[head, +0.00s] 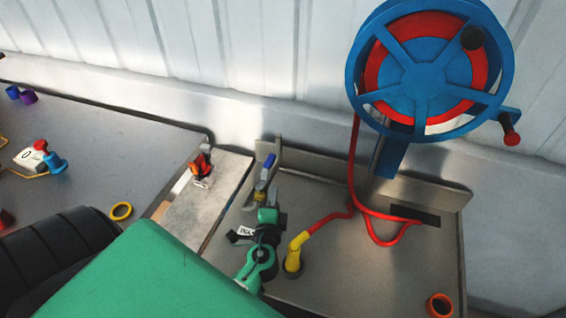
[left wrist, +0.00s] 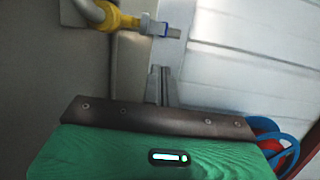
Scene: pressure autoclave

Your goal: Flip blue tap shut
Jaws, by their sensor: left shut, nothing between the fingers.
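The blue tap lever (head: 268,163) sits above a small yellow tap body (head: 260,188) on the metal bench, beside a grey upright pipe. In the head view the lever stands up and leans slightly right. In the left wrist view the yellow tap body (left wrist: 117,19) is at the top, with the blue-grey lever end (left wrist: 173,32) pointing right. My left gripper (head: 272,200) is just in front of the tap, shut and empty. My right gripper is not in view.
A blue and red hose reel (head: 430,70) hangs at right, its red hose running to a yellow fitting (head: 293,255). An orange ring (head: 439,305) lies at front right. A small red-handled part (head: 201,165) stands left of the tap. The right bench surface is mostly clear.

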